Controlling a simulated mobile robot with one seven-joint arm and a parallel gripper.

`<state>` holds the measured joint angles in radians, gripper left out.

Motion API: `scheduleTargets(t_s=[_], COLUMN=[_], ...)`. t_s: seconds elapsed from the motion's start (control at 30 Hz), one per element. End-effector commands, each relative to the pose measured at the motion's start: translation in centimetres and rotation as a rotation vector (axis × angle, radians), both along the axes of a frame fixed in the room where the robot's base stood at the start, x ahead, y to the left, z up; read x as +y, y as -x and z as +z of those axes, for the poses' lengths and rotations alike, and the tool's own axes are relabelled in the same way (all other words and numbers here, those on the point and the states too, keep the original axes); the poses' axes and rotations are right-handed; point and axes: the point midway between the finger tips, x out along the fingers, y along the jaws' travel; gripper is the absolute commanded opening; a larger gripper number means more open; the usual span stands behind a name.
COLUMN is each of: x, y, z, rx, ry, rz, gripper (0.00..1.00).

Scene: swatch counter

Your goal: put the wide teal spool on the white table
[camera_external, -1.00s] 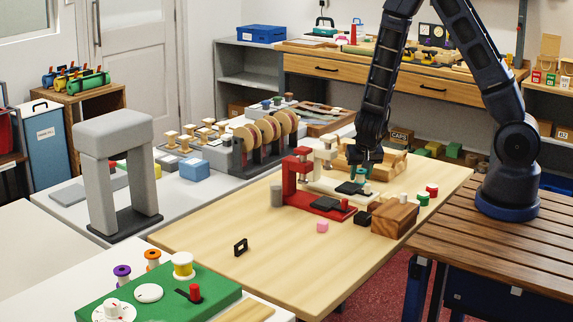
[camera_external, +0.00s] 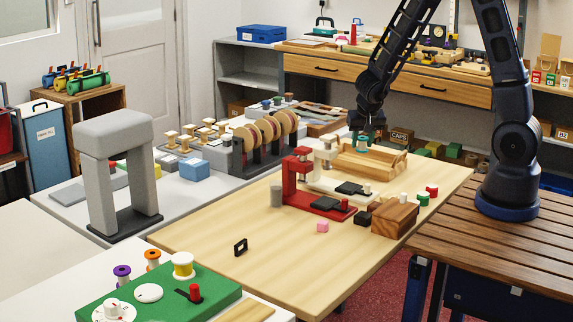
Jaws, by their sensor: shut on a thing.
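My gripper (camera_external: 366,132) is shut on a teal spool (camera_external: 362,143) and holds it up, over the wooden tray (camera_external: 376,164) in the picture. The spool is small in view and partly hidden by the fingers. A white table (camera_external: 60,203) at the left bears a grey arch and several spools. Another white surface (camera_external: 95,263) at the front left bears a green board.
The light wooden table (camera_external: 215,270) lies between. On it stand a red clamp (camera_external: 297,180), a cream clamp (camera_external: 325,160), a brown wooden block (camera_external: 395,218) and a small black frame (camera_external: 240,247). Upright discs (camera_external: 265,135) and the grey arch (camera_external: 117,135) rise on the white table.

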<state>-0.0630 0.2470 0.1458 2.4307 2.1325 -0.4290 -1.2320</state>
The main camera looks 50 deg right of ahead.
Motion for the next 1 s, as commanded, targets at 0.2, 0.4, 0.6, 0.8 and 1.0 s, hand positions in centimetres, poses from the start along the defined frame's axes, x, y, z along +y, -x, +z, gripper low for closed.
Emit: scheduleTargets(t_s=[0.2, 0.4, 0.6, 0.8, 1.0], x=[-0.1, -0.1, -0.1, -0.4, -1.0], y=[-0.1, 0.0, -0.1, -1.6, -4.8], z=[4.4, 7.3, 8.6, 7.9, 5.5], rx=[-0.005, -0.002, 0.001, 0.003, 0.004], ry=[0.0, 0.0, 0.001, 0.0, -0.003], rz=[-0.003, -0.001, 0.003, 0.064, 0.212], gripper=[0.1, 0.1, 0.1, 0.1, 0.1])
